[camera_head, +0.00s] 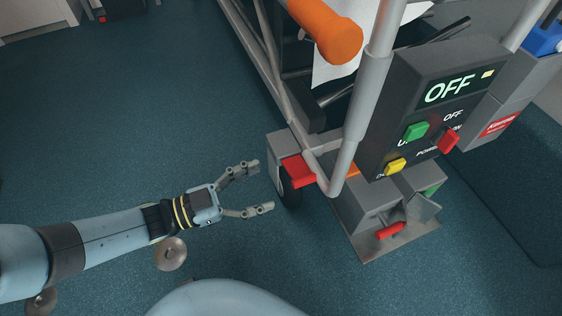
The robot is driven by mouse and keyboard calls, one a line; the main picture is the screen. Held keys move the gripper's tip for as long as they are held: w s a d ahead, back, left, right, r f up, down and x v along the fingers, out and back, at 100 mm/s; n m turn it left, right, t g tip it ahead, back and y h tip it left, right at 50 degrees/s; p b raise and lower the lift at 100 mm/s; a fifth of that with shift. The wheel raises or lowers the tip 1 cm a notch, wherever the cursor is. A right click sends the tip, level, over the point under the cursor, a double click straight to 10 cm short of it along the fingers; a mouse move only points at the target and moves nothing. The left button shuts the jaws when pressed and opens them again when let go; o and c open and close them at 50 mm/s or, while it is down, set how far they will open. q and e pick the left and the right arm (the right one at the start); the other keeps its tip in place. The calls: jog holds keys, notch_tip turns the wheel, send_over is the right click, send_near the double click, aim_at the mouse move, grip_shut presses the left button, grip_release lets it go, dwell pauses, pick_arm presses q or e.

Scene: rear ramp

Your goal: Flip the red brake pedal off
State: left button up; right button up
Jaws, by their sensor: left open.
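A flat red pedal (298,170) juts from a grey housing above a dark caster wheel (288,190), at the lower corner of a metal-framed cart. This appears to be the brake pedal. My left gripper (265,187) comes in from the left, with its two fingers spread and nothing between them. Its fingertips are just left of the wheel and slightly below the red pedal in the picture. They look apart from the pedal, but the depth gap is hard to judge. My right gripper is not in view.
A control box (432,95) reading OFF has green, red and yellow switches. Below it, a grey floor unit (375,205) bears a red lever (390,231). An orange handle (326,30) and grey tubes (365,95) overhang the pedal.

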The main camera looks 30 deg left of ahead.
pick_arm(q)
jog(key=shift+v, duration=1.75)
